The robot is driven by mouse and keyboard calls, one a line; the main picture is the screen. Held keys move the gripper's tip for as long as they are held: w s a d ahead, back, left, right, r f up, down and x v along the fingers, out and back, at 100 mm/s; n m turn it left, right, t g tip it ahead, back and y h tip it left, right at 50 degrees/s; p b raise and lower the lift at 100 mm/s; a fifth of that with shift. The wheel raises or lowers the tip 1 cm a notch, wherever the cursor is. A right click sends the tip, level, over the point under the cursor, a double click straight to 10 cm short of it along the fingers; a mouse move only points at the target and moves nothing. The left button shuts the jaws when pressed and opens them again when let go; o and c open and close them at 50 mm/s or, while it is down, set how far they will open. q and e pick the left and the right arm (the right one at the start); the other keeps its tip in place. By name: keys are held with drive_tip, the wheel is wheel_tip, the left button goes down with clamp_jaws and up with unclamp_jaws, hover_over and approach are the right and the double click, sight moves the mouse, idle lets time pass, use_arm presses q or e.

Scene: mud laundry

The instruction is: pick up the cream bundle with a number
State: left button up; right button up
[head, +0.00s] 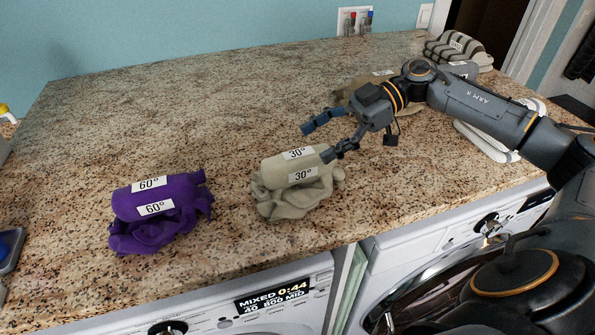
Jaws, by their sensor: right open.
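The cream bundle (275,172) lies on the stone counter (165,105), with white labels reading "30°" on its rolled top and loose cloth around its base. My right gripper (327,138) is open just beyond its right end. One fingertip is right at the roll's right end in the picture; I cannot tell whether it touches. The other fingertip is farther back, above the counter. My left gripper is not in view.
A purple bundle (155,200) labelled "60°" lies to the left. A brownish bundle (350,91) is partly hidden behind my right gripper. A striped bundle (458,48) and a white striped cloth (487,143) lie to the right. Washing machines (245,305) stand under the counter's front edge. The back left counter is clear.

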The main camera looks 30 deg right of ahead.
sight(299, 157)
drive_tip(key=shift+a+f+p, duration=0.15)
drive_tip(key=shift+a+p, duration=0.2)
drive_tip(key=shift+a, duration=0.25)
drive_tip(key=x, duration=0.1)
drive_tip(key=p+x, duration=0.2)
drive_tip(key=shift+s+a+f, duration=0.15)
drive_tip(key=shift+s+a, duration=0.1)
drive_tip(key=shift+w+a+f, duration=0.1)
drive_tip(key=shift+a+f, duration=0.2)
drive_tip(key=shift+a, duration=0.1)
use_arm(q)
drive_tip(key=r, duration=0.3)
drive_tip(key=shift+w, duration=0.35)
use_arm(e)
drive_tip(key=shift+c, duration=0.2)
drive_tip(key=shift+d, duration=0.1)
drive_tip(key=c, duration=1.4)
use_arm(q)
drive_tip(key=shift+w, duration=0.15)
use_arm(e)
clamp_jaws()
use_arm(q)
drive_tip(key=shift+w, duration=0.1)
